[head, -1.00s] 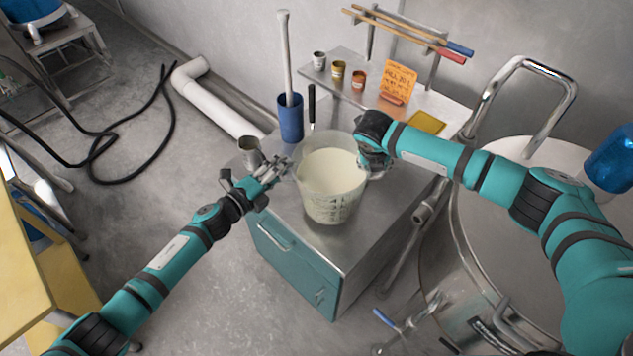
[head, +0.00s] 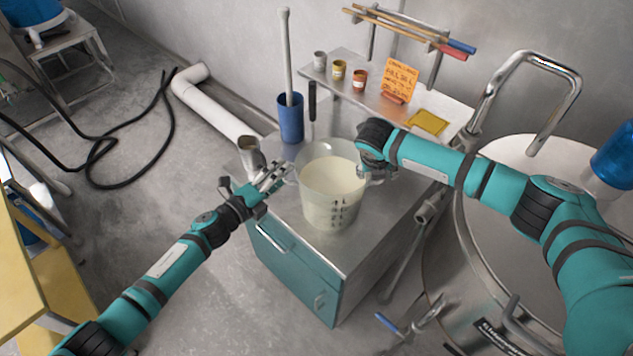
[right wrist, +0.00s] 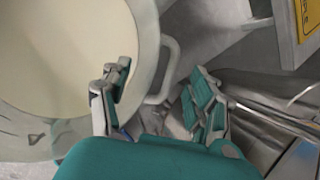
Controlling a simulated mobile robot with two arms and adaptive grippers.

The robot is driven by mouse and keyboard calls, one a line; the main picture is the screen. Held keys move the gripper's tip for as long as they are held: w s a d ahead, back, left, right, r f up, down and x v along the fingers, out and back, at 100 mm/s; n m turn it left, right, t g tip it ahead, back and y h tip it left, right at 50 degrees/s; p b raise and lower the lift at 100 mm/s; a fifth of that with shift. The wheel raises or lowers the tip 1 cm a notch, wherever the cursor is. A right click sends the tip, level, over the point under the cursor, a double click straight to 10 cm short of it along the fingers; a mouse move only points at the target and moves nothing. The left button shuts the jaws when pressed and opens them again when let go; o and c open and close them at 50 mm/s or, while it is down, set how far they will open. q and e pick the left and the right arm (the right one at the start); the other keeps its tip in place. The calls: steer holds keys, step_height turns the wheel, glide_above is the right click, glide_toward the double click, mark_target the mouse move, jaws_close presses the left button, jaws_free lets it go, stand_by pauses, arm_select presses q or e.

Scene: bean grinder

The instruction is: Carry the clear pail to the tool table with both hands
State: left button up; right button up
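The clear pail (head: 334,206) holds a cream-coloured substance and stands upright over the steel top (head: 385,225) of a teal-drawered cabinet. My left gripper (head: 273,182) is at the pail's left side near its rim, fingers spread; its contact with the pail cannot be made out. My right gripper (right wrist: 158,95) is open at the pail's right side. In the right wrist view the pail's side handle (right wrist: 168,72) lies between its spread fingers, with gaps visible. Which surface is the tool table is not clear.
A shelf with small pots and an orange card (head: 398,79) is at the back. A large steel tank (head: 510,250) is right, a yellow table (head: 20,265) left. Hoses lie on the floor.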

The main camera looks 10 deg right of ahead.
steer(key=shift+w+a+f, duration=0.1)
steer(key=shift+a, duration=0.1)
steer(key=shift+r, duration=0.2)
steer(key=v, duration=1.1)
steer(key=shift+s+a+r, duration=0.1)
steer(key=shift+s+r, duration=0.15)
arm_select(q)
steer(key=v, duration=1.2)
steer(key=shift+d, duration=0.1)
